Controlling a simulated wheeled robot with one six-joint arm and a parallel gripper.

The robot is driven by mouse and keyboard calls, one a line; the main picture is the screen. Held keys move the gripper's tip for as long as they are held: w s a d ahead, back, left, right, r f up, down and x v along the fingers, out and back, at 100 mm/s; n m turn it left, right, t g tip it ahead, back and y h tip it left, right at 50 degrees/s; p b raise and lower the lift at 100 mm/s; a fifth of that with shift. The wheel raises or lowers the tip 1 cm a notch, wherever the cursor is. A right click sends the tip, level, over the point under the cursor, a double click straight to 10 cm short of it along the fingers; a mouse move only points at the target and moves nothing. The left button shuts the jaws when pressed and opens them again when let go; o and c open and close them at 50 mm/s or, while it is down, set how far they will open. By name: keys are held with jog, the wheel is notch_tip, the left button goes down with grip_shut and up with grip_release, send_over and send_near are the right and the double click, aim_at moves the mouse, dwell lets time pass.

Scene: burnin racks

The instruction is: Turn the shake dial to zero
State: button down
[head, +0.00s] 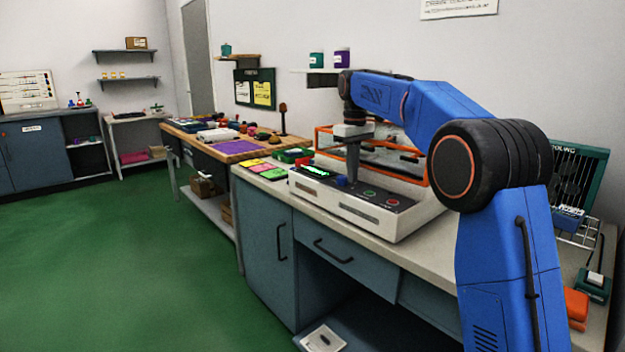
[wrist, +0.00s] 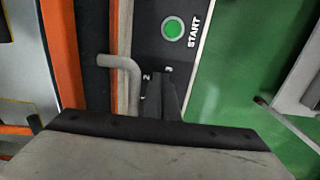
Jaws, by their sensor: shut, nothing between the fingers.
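The shaker (head: 370,214) is a pale box on the counter with a dark sloped control panel. A small blue dial (head: 341,181) sits on this panel, between a lit green display (head: 316,171) and a green button (head: 369,192). My gripper (head: 352,180) points down at the panel right at the dial; I cannot tell whether it touches it.
The green START button (wrist: 173,28) is close to the fingers in the wrist view. A red button (head: 392,202) is further right. An orange-framed platform (head: 428,168) stands behind the panel, and a grey bent rod (wrist: 132,78) is just left of my fingers.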

jog(key=shift+s+d, duration=0.15)
jog(key=shift+d, duration=0.15)
jog(key=shift+r, duration=3)
jog(key=shift+s+a+f, duration=0.25)
jog(key=shift+a+f, duration=0.2)
jog(key=shift+f, duration=0.55)
jog(key=shift+s+a+f, duration=0.2)
jog(key=shift+a+f, duration=0.2)
jog(key=shift+f, duration=0.6)
jog(key=shift+s+a+f, duration=0.25)
jog(key=shift+a+f, duration=0.2)
jog(key=shift+f, duration=0.55)
jog(key=shift+w+d, duration=0.35)
jog(key=shift+d, duration=0.2)
jog(key=shift+w+d, duration=0.4)
jog(key=shift+w, duration=0.1)
